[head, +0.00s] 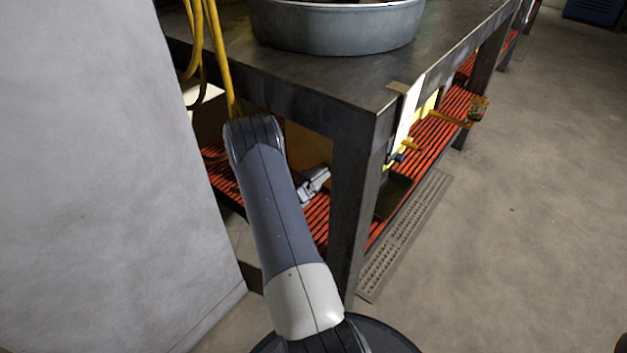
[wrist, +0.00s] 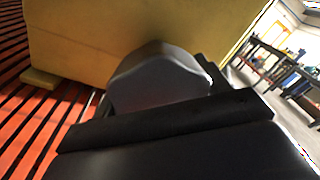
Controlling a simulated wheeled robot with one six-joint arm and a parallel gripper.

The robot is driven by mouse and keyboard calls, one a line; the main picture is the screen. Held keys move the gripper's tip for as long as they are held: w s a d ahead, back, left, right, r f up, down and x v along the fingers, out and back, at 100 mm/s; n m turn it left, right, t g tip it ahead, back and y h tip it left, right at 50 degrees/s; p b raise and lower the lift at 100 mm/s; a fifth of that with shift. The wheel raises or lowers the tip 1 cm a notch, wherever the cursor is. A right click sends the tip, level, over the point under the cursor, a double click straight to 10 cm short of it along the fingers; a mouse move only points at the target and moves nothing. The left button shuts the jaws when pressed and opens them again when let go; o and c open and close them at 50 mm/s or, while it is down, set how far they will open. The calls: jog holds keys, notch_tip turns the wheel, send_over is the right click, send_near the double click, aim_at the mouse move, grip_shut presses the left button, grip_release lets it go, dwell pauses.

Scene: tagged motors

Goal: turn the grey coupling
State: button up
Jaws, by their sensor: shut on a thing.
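The grey coupling (wrist: 155,82) is a rounded grey piece in the wrist view, at the front of a large yellow body (wrist: 110,30). My gripper (wrist: 180,105) is shut on the coupling. A dark jaw bar crosses in front of it and hides its lower part; a bit of dark jaw shows at its right side. In the head view my arm bends down under the table, and the coupling cannot be made out there.
The yellow body stands on a red slatted shelf (wrist: 20,60) under a dark metal table (head: 330,75). A table leg (head: 352,200) is close to my arm. A round metal tub (head: 335,28) and yellow cables (head: 222,60) are above. Open floor (head: 530,200) lies right.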

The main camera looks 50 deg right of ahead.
jog(key=o, duration=1)
jog(key=shift+c, duration=0.2)
jog(key=shift+a, duration=0.1)
jog(key=a+p, duration=0.2)
jog(key=a, duration=0.8)
jog(key=shift+s+a, duration=0.15)
jog(key=shift+a, duration=0.2)
jog(key=shift+d, duration=0.15)
jog(key=d+b, duration=0.2)
jog(key=d, duration=0.8)
jog(key=shift+d, duration=0.35)
jog(key=shift+a, duration=0.15)
